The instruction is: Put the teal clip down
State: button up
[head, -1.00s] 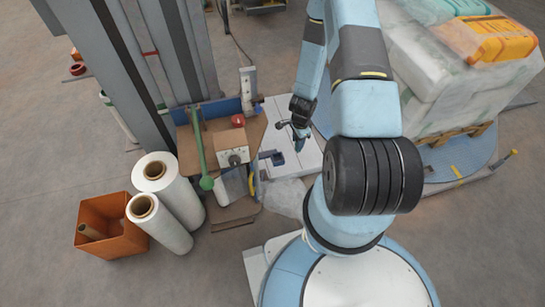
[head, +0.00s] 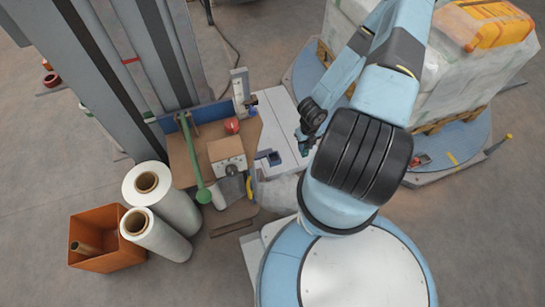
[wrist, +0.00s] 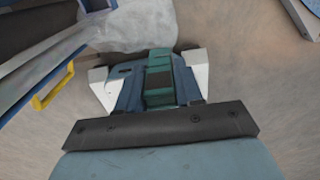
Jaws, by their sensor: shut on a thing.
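The teal clip (wrist: 159,80) is between the two fingers of my gripper (wrist: 150,75) in the wrist view, and the fingers are shut on it. Beyond the fingertips in that view are brownish floor and crumpled clear plastic. In the head view my gripper (head: 304,143) hangs by the right edge of the white table top (head: 285,130). The clip is too small there to make out clearly. My arm's dark joint hides part of the area to its right.
Crumpled plastic (head: 280,192) lies in front of the table; it also shows in the wrist view (wrist: 140,22). A yellow handle (wrist: 53,88) is at left. A wrapped pallet load (head: 460,70) stands at right. White rolls (head: 155,235) and an orange bin (head: 105,238) stand at left.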

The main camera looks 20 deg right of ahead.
jog(key=shift+w+a+f, duration=1.5)
jog(key=shift+a+f, duration=0.25)
jog(key=shift+f, duration=0.4)
jog(key=shift+w+a+f, duration=1.5)
jog(key=shift+a+f, duration=0.3)
jog(key=shift+f, duration=0.3)
jog(key=shift+w+a+f, duration=1.5)
jog(key=shift+a+f, duration=0.25)
jog(key=shift+f, duration=0.4)
jog(key=o, duration=1)
